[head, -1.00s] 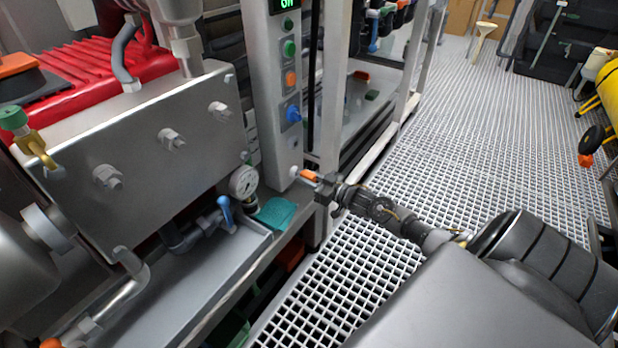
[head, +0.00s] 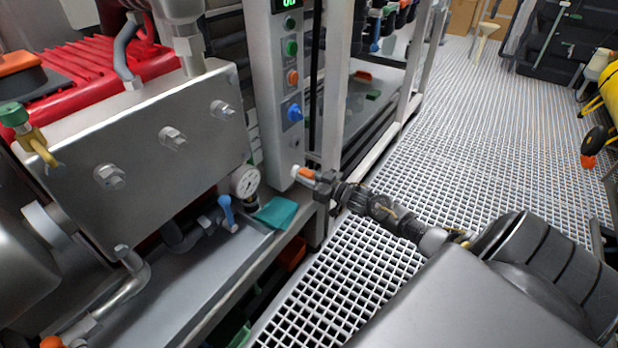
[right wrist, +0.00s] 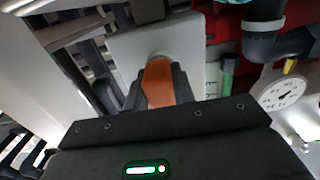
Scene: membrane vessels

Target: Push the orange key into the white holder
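The orange key (head: 306,173) is between the fingers of my right gripper (head: 318,178), in front of the lower part of the grey control column. In the right wrist view the orange key (right wrist: 158,84) is clamped between the dark fingers of the right gripper (right wrist: 158,92). Its far end meets the small white holder (right wrist: 159,55) on the pale panel; how deep it sits I cannot tell. The white holder (head: 295,170) shows as a small pale bit beside the key in the head view. My left gripper is not in view.
The control column (head: 276,100) carries green, orange and blue knobs. A pressure gauge (head: 245,182), a blue-handled valve (head: 227,212) and a teal cloth (head: 276,213) are left of the gripper. A metal frame post (head: 333,90) stands close behind it. Grated floor (head: 460,160) is open to the right.

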